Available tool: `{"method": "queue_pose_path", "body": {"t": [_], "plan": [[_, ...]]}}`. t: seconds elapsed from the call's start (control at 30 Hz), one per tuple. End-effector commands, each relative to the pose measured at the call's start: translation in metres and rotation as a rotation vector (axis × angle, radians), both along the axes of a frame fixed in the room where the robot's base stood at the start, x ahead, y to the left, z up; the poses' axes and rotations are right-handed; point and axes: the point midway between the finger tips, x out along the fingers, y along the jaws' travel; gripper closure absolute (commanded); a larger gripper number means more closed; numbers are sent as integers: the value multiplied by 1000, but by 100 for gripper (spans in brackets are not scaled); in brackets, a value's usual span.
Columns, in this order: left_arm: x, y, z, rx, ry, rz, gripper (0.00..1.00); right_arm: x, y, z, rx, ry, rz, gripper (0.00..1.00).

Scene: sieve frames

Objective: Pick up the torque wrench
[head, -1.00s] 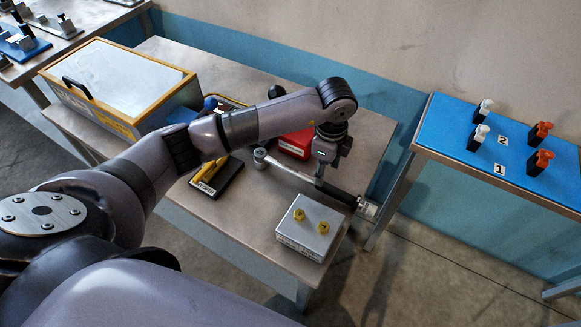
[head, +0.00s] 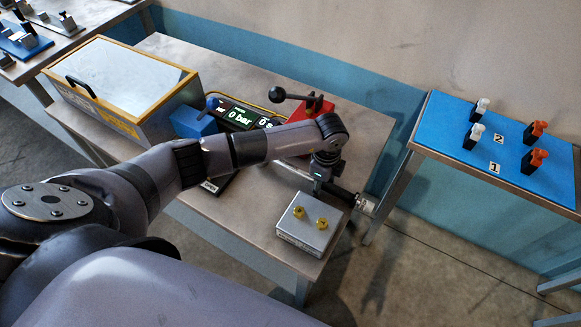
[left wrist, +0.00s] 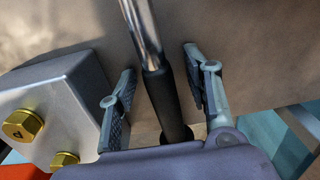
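The torque wrench, with a silver shaft (left wrist: 144,35) and a black handle (left wrist: 166,108), lies on the table. Its handle end (head: 366,207) sticks out past the table's right edge in the head view, and its head end is hidden by my arm. My left gripper (head: 319,186) is over the wrench, low near the table. In the left wrist view the left gripper (left wrist: 160,92) is open. Its fingers stand on either side of the wrench, around the upper part of the black handle, with gaps on both sides. My right gripper is not in view.
A grey block (head: 309,228) with two brass bolts stands close beside the wrench. A red box with a lever (head: 311,107), a display (head: 240,117), a blue block (head: 191,121) and a yellow-edged case (head: 125,85) stand farther back. A blue-topped side table (head: 450,120) is right.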

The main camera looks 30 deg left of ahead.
Motion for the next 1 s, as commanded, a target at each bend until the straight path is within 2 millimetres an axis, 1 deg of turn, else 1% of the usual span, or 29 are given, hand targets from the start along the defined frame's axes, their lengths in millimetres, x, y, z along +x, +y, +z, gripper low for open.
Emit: {"method": "queue_pose_path", "body": {"t": [0.03, 0.07, 0.63, 0.67, 1.0], "plan": [[0, 0, 0, 0, 0, 0, 59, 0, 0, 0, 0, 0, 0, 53], [0, 0, 0, 0, 0, 0, 61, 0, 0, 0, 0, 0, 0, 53], [0, 0, 1, 0, 0, 1, 99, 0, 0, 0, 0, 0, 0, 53], [0, 0, 1, 0, 0, 1, 100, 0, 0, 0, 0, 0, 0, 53], [0, 0, 1, 1, -1, 1, 100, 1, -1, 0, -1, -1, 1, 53]]}}
